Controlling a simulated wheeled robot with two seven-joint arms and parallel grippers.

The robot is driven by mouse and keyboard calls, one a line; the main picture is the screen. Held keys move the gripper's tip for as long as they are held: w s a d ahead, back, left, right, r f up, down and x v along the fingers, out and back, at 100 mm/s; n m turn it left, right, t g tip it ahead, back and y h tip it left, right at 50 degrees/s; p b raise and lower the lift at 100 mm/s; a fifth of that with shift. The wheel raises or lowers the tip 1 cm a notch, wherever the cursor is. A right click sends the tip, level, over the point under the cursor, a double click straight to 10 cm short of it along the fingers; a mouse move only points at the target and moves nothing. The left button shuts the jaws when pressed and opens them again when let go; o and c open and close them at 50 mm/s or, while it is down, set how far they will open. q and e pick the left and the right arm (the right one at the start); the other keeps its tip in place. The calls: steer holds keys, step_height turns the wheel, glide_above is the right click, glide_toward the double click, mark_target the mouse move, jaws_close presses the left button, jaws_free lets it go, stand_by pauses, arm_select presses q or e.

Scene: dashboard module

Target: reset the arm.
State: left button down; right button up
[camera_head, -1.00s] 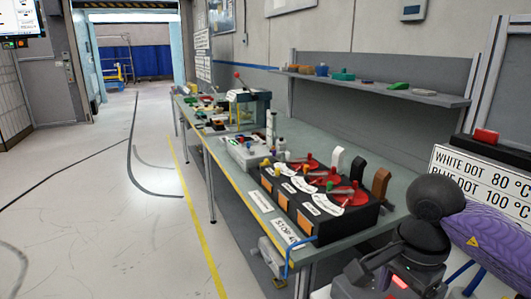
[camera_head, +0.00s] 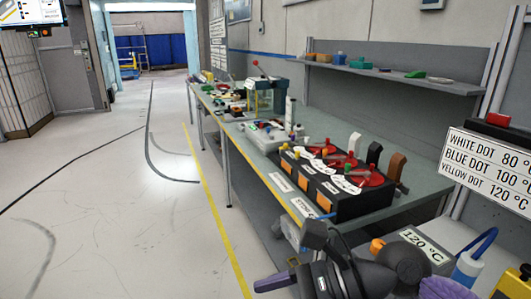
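My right gripper (camera_head: 288,260) is at the bottom centre, with its dark arm and purple part coming in from the bottom right. My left gripper is not in view.
A black module with red dials (camera_head: 335,182) stands on the bench, with a white device (camera_head: 268,135) behind it. The floor at left is clear.

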step_height(320, 180, up, 7)
steer(key=w+a+m+t+y, duration=0.1)
steer(key=a+m+t+y, duration=0.1)
steer(key=m+t+y, duration=0.8)
steer(key=w+d+m+t+h, duration=0.45)
steer(key=m+t+h, duration=0.4)
steer(key=m, duration=0.85)
steer(key=s+d+f+m+g+h, duration=0.1)
steer(key=d+f+m+g+h, duration=0.1)
steer(key=d+f+m+h, duration=1)
steer(key=s+f+m+g+h, duration=0.3)
steer(key=s+f+m+g, duration=1.1)
steer(key=s, duration=0.4)
steer(key=s+f, duration=0.3)
steer(key=f, duration=1.5)
steer(key=s+d+f+g, duration=0.2)
steer(key=s+f, duration=1)
steer(key=s, duration=0.2)
steer(key=shift+s+d, duration=0.15)
steer(key=shift+d, duration=0.15)
